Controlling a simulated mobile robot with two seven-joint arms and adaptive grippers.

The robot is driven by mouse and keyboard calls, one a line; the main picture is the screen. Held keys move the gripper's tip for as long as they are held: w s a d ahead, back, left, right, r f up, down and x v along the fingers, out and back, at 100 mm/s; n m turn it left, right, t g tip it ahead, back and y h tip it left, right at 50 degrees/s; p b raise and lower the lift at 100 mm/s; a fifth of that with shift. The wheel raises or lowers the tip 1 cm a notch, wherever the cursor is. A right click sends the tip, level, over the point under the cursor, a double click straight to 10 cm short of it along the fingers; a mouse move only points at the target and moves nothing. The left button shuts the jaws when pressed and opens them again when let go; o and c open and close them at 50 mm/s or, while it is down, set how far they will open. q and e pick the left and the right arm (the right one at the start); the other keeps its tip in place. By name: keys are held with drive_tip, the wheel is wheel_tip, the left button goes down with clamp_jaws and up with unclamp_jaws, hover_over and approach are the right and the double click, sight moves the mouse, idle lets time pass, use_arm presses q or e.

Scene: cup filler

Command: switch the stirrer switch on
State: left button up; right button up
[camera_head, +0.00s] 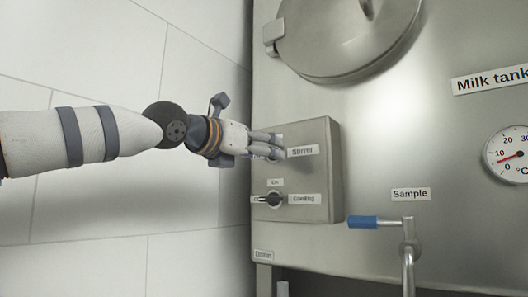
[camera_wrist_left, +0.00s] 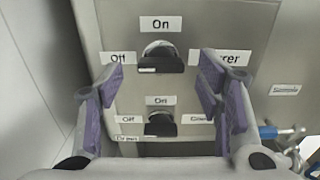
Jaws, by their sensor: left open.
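The stirrer switch (camera_wrist_left: 160,60) is a dark rotary knob on a grey metal control box (camera_head: 322,165). Labels beside it read "On" above, "Off" at left and a partly covered "Stirrer" at right. In the left wrist view the two purple-padded fingers (camera_wrist_left: 160,85) are spread on either side of the knob, with a gap on each side. It holds nothing. My right gripper is not in view.
A second dark knob, the cooling switch (camera_head: 274,199), sits directly below. To the right are a sample tap with a blue handle (camera_head: 363,222) and a dial thermometer (camera_head: 510,155). A round hatch (camera_head: 350,35) is above. A tiled wall (camera_head: 90,230) stands at left.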

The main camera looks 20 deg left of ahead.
use_arm(q)
drive_tip(key=shift+w+d+r, duration=0.15)
drive_tip(key=shift+w+d, duration=0.1)
drive_tip(key=shift+w, duration=0.3)
drive_tip(key=c, duration=1.2)
drive_tip(key=shift+o, duration=0.2)
drive_tip(key=shift+d+m, duration=0.1)
drive_tip(key=shift+m, duration=8.8)
